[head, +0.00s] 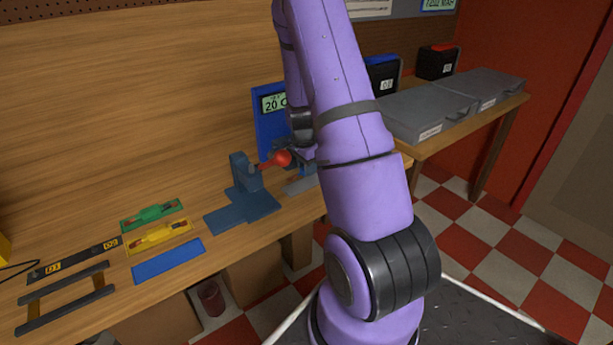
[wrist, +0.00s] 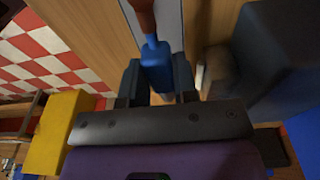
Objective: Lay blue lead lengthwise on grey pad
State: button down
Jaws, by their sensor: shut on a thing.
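My gripper (wrist: 155,85) is shut on the blue lead (wrist: 157,62), holding its blue body between the two dark fingers. A reddish-brown end (wrist: 141,14) of the lead points to the top of the wrist view. The grey pad (wrist: 165,22) shows there as a grey strip beyond the lead. In the head view the grey pad (head: 300,186) lies on the bench near its front edge, just below my gripper (head: 303,168). My arm partly hides the pad and the gripper. Whether the lead touches the pad I cannot tell.
A dark blue stand (head: 243,195) with a red-tipped part is left of the gripper. A blue display box (head: 268,110) stands behind. Green (head: 152,214) and yellow (head: 160,236) pads carry leads; the blue pad (head: 167,261) is bare. Grey cases (head: 425,112) lie right.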

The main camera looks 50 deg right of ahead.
aim_at(307, 183)
jog(key=shift+f, duration=1.75)
jog(key=shift+f, duration=0.15)
jog(key=c, duration=0.9)
grip_release()
